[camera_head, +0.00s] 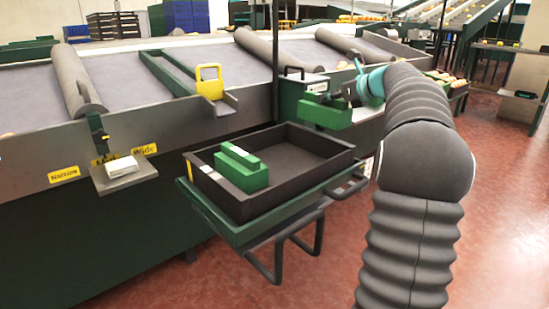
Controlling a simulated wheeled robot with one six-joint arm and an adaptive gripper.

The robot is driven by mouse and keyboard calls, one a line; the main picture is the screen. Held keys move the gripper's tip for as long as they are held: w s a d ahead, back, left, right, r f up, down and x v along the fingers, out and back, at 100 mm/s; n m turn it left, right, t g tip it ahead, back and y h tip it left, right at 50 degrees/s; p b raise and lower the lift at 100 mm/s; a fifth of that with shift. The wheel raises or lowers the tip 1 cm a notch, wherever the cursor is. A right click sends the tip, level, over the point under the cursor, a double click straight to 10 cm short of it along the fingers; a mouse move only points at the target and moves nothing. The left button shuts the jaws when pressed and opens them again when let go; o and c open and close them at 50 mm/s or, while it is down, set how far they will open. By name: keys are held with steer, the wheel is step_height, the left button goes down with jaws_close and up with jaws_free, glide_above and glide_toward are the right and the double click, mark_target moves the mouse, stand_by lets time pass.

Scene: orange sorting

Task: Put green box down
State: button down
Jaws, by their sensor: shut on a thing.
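My gripper (343,98) is at the end of my grey arm, past the teal cuff, right of the picture's middle. It is small and dark here, and its fingers are partly hidden. It is shut on a green box (324,116), held beyond the back right part of a dark tray (268,206). Inside the tray, at its left end, sit green boxes (246,178) side by side, with pale marks on top. The tray's middle and right floor is bare.
The tray rests on a green stand (262,232) with dark bar legs and handles. Behind it is a long sorting table (120,95) with grey rollers and a yellow handle (209,82). A small shelf (122,172) juts out at left. Red floor is open at right.

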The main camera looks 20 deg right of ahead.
steer(key=shift+s+a+f+b, duration=0.35)
steer(key=shift+a+f+b, duration=0.5)
steer(key=shift+a+f, duration=0.95)
steer(key=shift+s+a+f+b, duration=0.4)
steer(key=shift+a+f+b, duration=0.4)
steer(key=shift+a+f, duration=1.05)
steer(key=shift+s+a+f+b, duration=0.35)
steer(key=shift+a+f+b, duration=0.5)
steer(key=shift+a+f, duration=0.95)
steer(key=shift+a+r, duration=0.1)
steer(key=c, duration=1)
jaws_free()
steer(key=shift+o, duration=0.2)
steer(key=shift+s+r, duration=0.15)
steer(key=p+v, duration=0.1)
steer(key=v, duration=1)
steer(key=shift+s, duration=0.3)
steer(key=shift+r, duration=0.1)
